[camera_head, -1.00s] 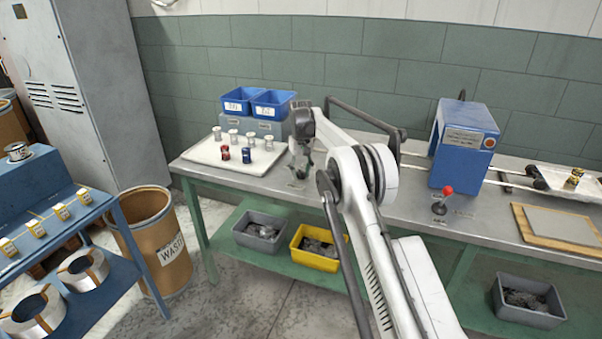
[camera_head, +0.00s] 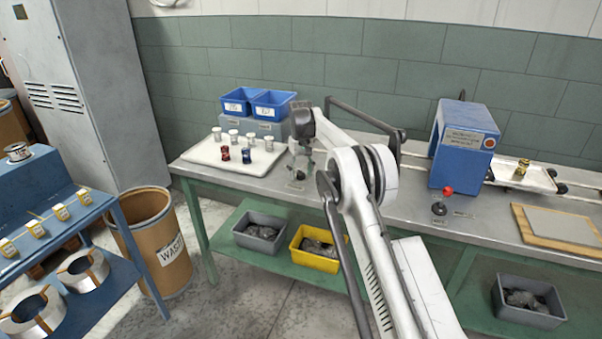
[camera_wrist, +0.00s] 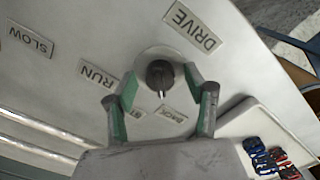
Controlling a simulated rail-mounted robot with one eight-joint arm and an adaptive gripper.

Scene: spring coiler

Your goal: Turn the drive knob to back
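The drive knob (camera_wrist: 160,75) is a small black knob on a round pale plate in the wrist view, beside a DRIVE label (camera_wrist: 192,27). Its white mark points down the picture, between a mostly hidden small label (camera_wrist: 139,112) and the BACK label (camera_wrist: 173,114). My gripper (camera_wrist: 160,76) is open, with green-padded fingers on either side of the knob. Gaps show between the knob and both fingers.
RUN (camera_wrist: 98,75) and SLOW (camera_wrist: 31,42) labels lie left of the knob. A blue machine (camera_head: 463,150) and a red-balled lever (camera_head: 447,190) stand farther right on the bench. A pale carriage (camera_head: 540,182) bears a brass-coloured piece (camera_head: 522,171). Blue bins (camera_head: 272,104) stand behind.

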